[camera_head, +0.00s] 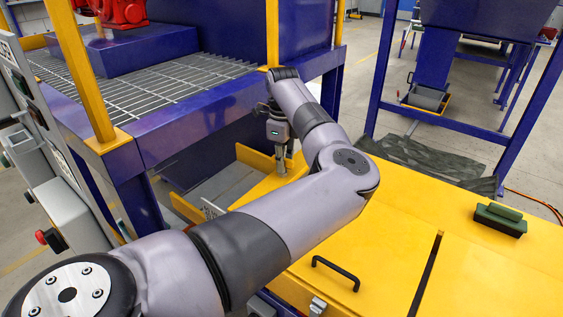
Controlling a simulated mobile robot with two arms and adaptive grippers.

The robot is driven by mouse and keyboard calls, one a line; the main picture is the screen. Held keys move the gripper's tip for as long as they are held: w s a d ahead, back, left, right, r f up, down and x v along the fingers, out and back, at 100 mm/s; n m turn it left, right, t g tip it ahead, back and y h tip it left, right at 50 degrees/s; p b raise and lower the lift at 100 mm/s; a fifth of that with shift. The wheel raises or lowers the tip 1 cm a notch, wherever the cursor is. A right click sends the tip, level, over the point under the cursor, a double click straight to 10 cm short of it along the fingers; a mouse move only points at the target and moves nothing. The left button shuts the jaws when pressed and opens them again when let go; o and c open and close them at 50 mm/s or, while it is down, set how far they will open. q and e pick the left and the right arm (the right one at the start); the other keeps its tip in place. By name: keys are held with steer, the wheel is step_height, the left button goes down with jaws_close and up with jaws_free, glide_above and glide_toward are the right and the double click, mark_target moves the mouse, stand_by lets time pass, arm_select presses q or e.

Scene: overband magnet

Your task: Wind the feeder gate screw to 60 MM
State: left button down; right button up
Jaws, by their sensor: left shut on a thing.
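My left arm reaches across the view from the lower left. Its gripper (281,166) points down over the yellow feeder frame (258,190), beside the blue structure. The fingers are shut on a small part there, which looks like the handle of the feeder gate screw; the fingers cover most of it. A small white plate (210,208), perhaps the scale, shows at the left of the frame. I cannot read any marks on it. My right gripper is not in view.
A blue platform with a grating (140,85) and yellow posts stands behind at left. A grey control box with a red button (42,237) is at the left edge. A yellow cover with a black handle (335,273) and a green block (500,219) lies at right.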

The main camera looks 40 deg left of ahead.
arm_select(q)
steer(key=shift+n, duration=0.3)
steer(key=shift+f+n, duration=0.1)
steer(key=shift+n, duration=0.4)
steer(key=n+b, duration=0.1)
steer(key=n, duration=0.1)
steer(key=shift+n, duration=0.9)
